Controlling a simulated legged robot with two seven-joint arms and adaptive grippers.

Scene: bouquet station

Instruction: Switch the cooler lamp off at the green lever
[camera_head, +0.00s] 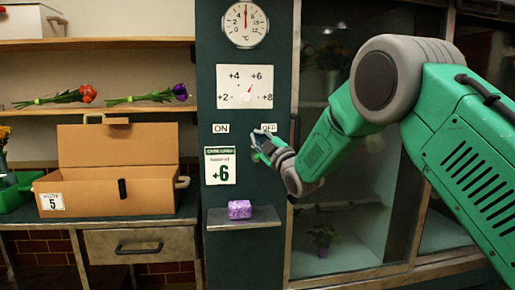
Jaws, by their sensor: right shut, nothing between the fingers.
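My right gripper (261,146) is shut and empty, at the dark green control panel (210,110) just below the OFF label (268,128). The ON label (221,128) is on the left at the same height. The green lever cannot be made out clearly; my gripper covers the place under the OFF label, and I cannot tell whether it touches the lever. The cooler (345,240) stands on the right behind glass, its inside dim, with a potted plant (322,237) low down. The lamp itself is not visible. My left gripper is not in view.
A small shelf (262,221) with a purple block (240,209) juts out below my gripper. An open cardboard box (100,198) stands on the counter at left. Flowers lie on the shelf above it.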

